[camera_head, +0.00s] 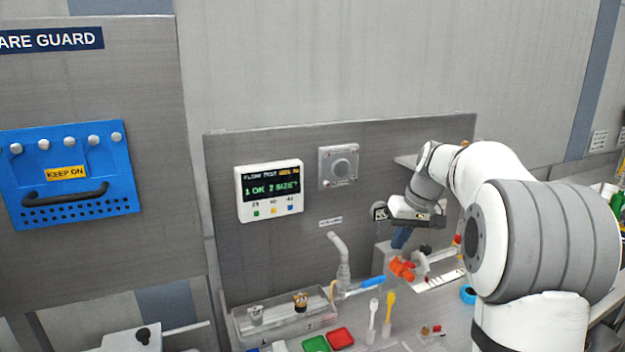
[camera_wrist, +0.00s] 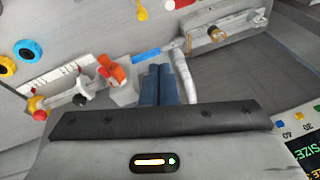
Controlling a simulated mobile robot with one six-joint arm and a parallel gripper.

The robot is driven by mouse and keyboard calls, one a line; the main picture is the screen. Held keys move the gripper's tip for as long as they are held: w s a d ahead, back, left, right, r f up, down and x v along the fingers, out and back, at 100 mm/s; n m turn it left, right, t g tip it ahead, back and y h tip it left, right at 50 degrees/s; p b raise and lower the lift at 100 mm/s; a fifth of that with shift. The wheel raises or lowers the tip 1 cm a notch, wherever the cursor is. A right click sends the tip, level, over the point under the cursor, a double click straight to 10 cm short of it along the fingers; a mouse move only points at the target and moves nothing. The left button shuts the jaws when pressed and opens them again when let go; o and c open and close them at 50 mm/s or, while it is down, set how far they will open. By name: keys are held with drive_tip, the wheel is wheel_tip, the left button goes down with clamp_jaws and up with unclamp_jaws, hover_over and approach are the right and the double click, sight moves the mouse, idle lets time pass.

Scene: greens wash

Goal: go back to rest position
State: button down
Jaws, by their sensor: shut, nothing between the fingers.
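My gripper (camera_head: 400,236) hangs over the right part of the bench, in front of the grey back panel, with its dark blue fingers pointing down. In the wrist view the two blue fingers of my gripper (camera_wrist: 161,84) lie side by side, shut, with nothing between them. My white and grey arm comes in from the right in the head view. Just below the fingers is an orange part (camera_head: 402,268), apart from them as far as I can tell; it also shows in the wrist view (camera_wrist: 113,76), left of the fingers.
A blue guard (camera_head: 70,212) hangs left.

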drive_tip(key=s+a+f+m+h, duration=0.1)
drive_tip(key=s+a+f, duration=0.2)
drive_tip(key=s, duration=1.2)
drive_tip(key=s+a+f+t+h, duration=0.1)
drive_tip(key=s+a+f, duration=0.2)
drive_tip(key=s, duration=1.3)
drive_tip(key=shift+s+f+m+h, duration=0.15)
drive_tip(key=shift+s+m+h, duration=0.15)
drive_tip(key=shift+m, duration=0.1)
